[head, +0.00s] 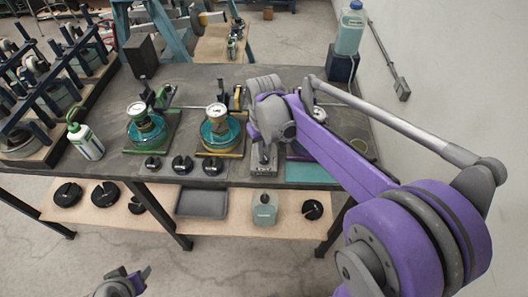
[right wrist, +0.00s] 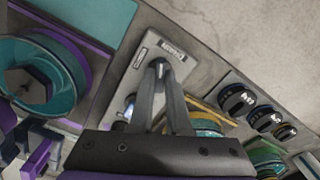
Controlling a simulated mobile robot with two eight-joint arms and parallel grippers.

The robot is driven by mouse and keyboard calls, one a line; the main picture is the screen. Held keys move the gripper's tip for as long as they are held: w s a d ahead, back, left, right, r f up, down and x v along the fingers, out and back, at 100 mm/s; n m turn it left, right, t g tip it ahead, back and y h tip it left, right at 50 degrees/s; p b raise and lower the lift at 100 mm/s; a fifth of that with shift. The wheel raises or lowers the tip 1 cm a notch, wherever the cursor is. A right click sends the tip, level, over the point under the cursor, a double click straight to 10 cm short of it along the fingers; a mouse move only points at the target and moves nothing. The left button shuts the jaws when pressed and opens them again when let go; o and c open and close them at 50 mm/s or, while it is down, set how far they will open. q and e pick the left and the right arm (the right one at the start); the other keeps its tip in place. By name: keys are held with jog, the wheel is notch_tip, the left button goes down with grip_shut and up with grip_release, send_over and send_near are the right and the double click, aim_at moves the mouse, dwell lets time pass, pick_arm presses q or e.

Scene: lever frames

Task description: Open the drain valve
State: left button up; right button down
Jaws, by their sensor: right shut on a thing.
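A light grey plate with two small labels (right wrist: 143,72) lies on the bench and seems to carry the drain valve; in the head view its front end (head: 264,168) shows below my right gripper. In the right wrist view the fingertips of my right gripper (right wrist: 160,70) are closed together on a small metal part over this plate, which looks like the valve's lever. The fingers hide most of it, so its angle cannot be told. My left gripper (head: 140,279) is at the bottom left of the head view, away from the bench and partly cut off.
On the dark bench (head: 185,77) stand teal gauge units (head: 216,128) left of my right arm. Several black knobs (head: 182,165) line the front edge. A green-white bottle (head: 85,140) is at the left. A teal-purple round unit (right wrist: 65,75) sits beside the plate. A wall is right.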

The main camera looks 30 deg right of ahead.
jog(key=shift+m, duration=1.1)
jog(key=c, duration=0.9)
grip_release()
notch_tip(320, 180, up, 11)
jog(key=shift+f, duration=0.1)
jog(key=s+a+f+n+t, duration=0.1)
jog(key=s+a+f+t, duration=0.1)
jog(key=s+f, duration=0.2)
jog(key=s+a+f+n+t, duration=0.1)
jog(key=s+a+f, duration=0.1)
jog(key=s+f, duration=0.2)
jog(key=s+a+f+n+t, duration=0.1)
jog(key=s+a+f+t, duration=0.1)
jog(key=s+f, duration=0.3)
jog(key=shift+s+a+f+t, duration=0.1)
jog(key=shift+s+a+t, duration=0.1)
jog(key=shift+s, duration=0.3)
jog(key=shift+s+a+t, duration=0.1)
jog(key=shift+s+a, duration=0.05)
jog(key=shift+s, duration=0.3)
